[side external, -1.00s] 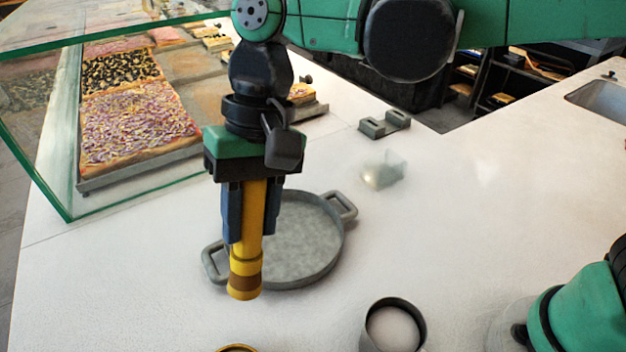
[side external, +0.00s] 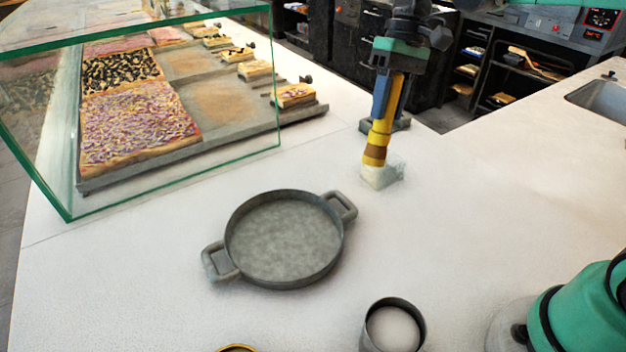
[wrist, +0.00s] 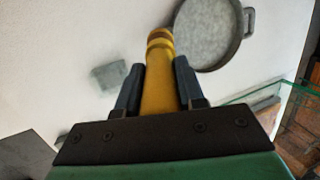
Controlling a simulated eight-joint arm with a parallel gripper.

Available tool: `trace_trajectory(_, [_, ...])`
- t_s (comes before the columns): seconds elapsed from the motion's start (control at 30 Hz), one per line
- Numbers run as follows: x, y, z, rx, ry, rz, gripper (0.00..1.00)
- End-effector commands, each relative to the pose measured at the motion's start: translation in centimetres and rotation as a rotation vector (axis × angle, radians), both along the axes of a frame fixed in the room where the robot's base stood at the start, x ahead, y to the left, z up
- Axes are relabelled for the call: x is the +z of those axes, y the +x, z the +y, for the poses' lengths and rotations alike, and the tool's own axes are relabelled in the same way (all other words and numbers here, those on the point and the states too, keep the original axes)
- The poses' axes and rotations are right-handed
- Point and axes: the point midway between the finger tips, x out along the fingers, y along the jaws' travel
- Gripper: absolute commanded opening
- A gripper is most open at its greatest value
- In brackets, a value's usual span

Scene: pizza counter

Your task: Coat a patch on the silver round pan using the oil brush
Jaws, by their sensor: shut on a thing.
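The silver round pan (side external: 285,240) with two side handles sits empty on the white counter in the side view. It also shows at the upper right of the wrist view (wrist: 211,32). My gripper (side external: 383,98) is shut on the yellow oil brush (side external: 377,140), which hangs nearly upright with a brown band near its lower end. The brush also shows between the fingers in the wrist view (wrist: 159,85). Its lower end is at a small clear container (side external: 382,176), behind and right of the pan; whether it is inside or in front, I cannot tell.
A glass case (side external: 175,188) with pizza trays stands at the left. A grey metal cup (side external: 393,328) is at the front, with a yellow-rimmed item (side external: 237,348) at the bottom edge. A sink (side external: 602,98) is at the right. The counter between pan and sink is clear.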

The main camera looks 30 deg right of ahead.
Motion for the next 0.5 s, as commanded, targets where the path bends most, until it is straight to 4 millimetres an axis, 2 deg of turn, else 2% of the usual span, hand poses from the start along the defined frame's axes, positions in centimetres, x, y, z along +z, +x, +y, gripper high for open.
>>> trace_trajectory(0.23, [0.0,0.0,0.1,0.000,0.000,-0.002,0.00])
trace_trajectory(0.3, [0.0,0.4,0.7,-0.001,0.001,-0.012,0.00])
trace_trajectory(0.37, [0.0,0.9,1.8,-0.005,0.002,-0.033,0.00])
trace_trajectory(0.47, [0.0,2.4,4.9,-0.020,0.004,-0.095,0.00])
trace_trajectory(0.5, [0.1,3.0,6.5,-0.028,0.004,-0.123,0.00])
